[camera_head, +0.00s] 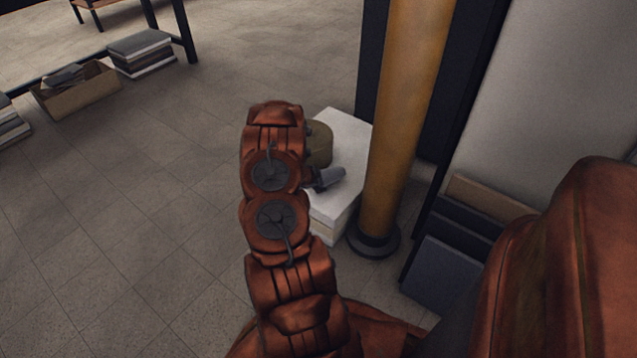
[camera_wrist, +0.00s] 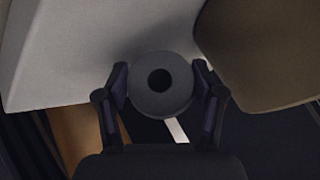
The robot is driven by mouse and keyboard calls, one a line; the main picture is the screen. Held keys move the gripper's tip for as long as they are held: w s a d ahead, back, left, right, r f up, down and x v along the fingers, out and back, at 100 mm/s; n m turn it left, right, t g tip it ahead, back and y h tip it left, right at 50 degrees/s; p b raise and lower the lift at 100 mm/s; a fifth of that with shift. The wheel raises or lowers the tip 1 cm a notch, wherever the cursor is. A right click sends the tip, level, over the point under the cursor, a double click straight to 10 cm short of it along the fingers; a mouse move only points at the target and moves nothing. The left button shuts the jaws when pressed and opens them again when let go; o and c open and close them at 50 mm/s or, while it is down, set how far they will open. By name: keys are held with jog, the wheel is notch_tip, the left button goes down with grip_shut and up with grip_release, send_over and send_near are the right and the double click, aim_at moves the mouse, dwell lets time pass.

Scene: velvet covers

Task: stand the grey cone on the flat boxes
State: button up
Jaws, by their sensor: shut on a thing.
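The grey cone (camera_wrist: 147,101) is between the two dark fingers of my gripper (camera_wrist: 160,82) in the wrist view. I see it end-on, as a round grey shape with a dark hole in the middle. My gripper is shut on it. The flat boxes (camera_head: 347,132) are a white stack beside the ochre column in the head view. Their pale top (camera_wrist: 60,50) fills the upper left of the wrist view. Contact between cone and boxes cannot be told.
An olive-brown object (camera_head: 320,143) is at the boxes' left side, partly behind my arm; it also fills the wrist view's upper right (camera_wrist: 265,50). The ochre column (camera_head: 400,120) stands close on the right. Dark panels (camera_head: 440,275) lean farther right. Open floor lies left.

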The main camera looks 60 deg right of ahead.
jog(key=shift+a+f, duration=0.1)
jog(key=shift+f, duration=0.65)
jog(key=o, duration=1.2)
jog(key=shift+r, duration=0.4)
jog(key=p+v, duration=0.3)
jog(key=v, duration=0.9)
jog(key=shift+w+r, duration=0.1)
jog(key=shift+r, duration=0.15)
